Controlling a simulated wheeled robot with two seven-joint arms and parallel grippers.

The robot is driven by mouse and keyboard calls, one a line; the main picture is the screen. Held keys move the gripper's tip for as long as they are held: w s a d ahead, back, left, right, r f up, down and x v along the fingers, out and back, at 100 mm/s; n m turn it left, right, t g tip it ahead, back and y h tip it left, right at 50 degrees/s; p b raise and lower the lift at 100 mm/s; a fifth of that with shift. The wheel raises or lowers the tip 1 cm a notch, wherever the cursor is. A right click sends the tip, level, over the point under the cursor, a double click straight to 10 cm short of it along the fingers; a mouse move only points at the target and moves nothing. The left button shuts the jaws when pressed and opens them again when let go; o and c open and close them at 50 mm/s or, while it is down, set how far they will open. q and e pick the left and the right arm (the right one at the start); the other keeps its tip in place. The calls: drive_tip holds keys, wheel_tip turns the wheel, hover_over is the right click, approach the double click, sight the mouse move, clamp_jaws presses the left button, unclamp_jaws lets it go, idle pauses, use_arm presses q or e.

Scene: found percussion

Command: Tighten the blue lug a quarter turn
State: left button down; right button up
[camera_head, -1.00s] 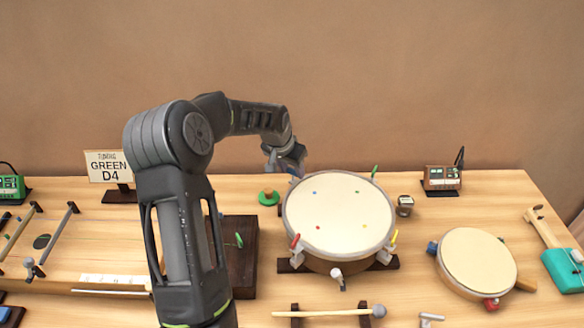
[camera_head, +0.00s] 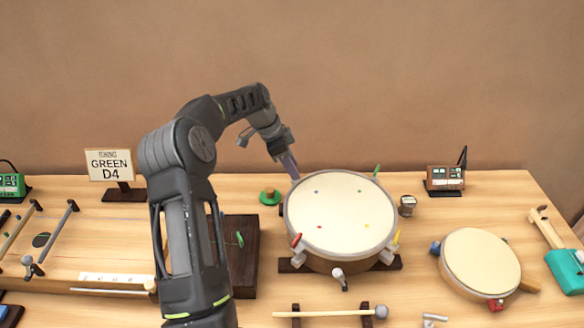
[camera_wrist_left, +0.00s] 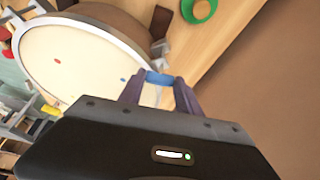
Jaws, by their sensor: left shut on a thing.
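The drum (camera_head: 340,215) stands on a dark wooden stand, with a pale skin marked by small coloured dots. My left gripper (camera_head: 293,172) reaches down to the drum's back left rim. In the left wrist view the gripper (camera_wrist_left: 158,88) is shut on the blue lug (camera_wrist_left: 160,78), whose blue top shows between the two fingers beside the drum rim. In the head view the fingers hide the blue lug. A red lug (camera_head: 296,240), a yellow lug (camera_head: 396,238) and a green lug (camera_head: 376,170) stand around the rim. My right gripper is not in view.
A green round object (camera_head: 270,196) lies left of the drum. A smaller drum (camera_head: 480,264) sits to the right. A sign reading GREEN D4 (camera_head: 109,164) stands at the back left. A mallet (camera_head: 335,312) rests in front. The wall is behind the table.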

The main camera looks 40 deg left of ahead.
use_arm(q)
drive_tip(key=shift+w+a+m+g+h+p, duration=0.1)
drive_tip(key=shift+m+g+h+p, duration=0.3)
drive_tip(key=shift+m, duration=1)
drive_tip(key=shift+w+a+m+g+h+p, duration=0.1)
drive_tip(key=shift+m+g+p, duration=0.55)
drive_tip(key=shift+m, duration=0.75)
drive_tip(key=c, duration=0.8)
unclamp_jaws()
drive_tip(key=shift+c, duration=0.2)
